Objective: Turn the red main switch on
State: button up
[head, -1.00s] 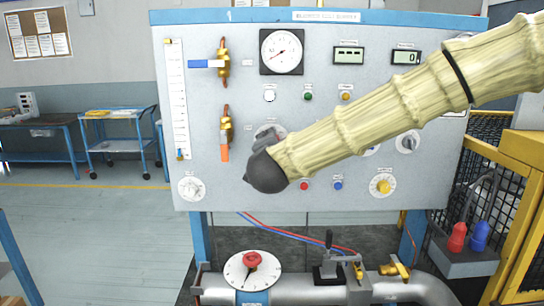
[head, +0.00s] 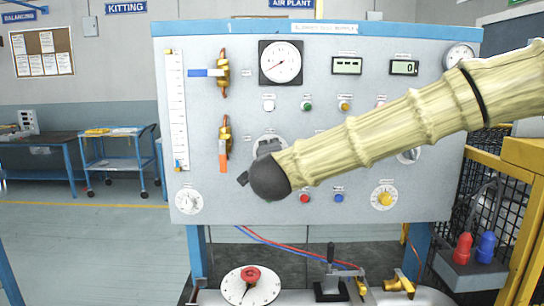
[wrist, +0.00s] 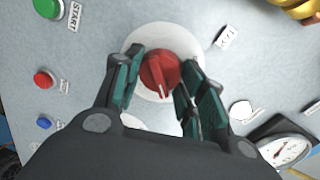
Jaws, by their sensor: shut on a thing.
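The red main switch (wrist: 160,72) is a round red knob with a white pointer line, on a pale round plate (wrist: 130,42) on the panel. In the wrist view its pointer line points down the picture. My gripper (wrist: 160,84) has one finger on each side of the knob and is shut on it. In the head view my gripper (head: 266,150) is at the panel's middle left. It hides the red knob there; only part of the pale plate shows above it.
The panel (head: 320,120) carries a green button (head: 307,105), a red button (head: 304,198), a blue button (head: 339,198) and a yellow knob (head: 384,198). An orange-handled valve (head: 224,150) stands close left of my gripper.

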jog(key=o, duration=1)
jog(key=shift+d, duration=0.1)
jog(key=shift+s, duration=0.1)
jog(key=s+r, duration=0.1)
jog(key=s, duration=1)
jog(key=shift+s, duration=0.35)
jog(key=shift+r, duration=0.1)
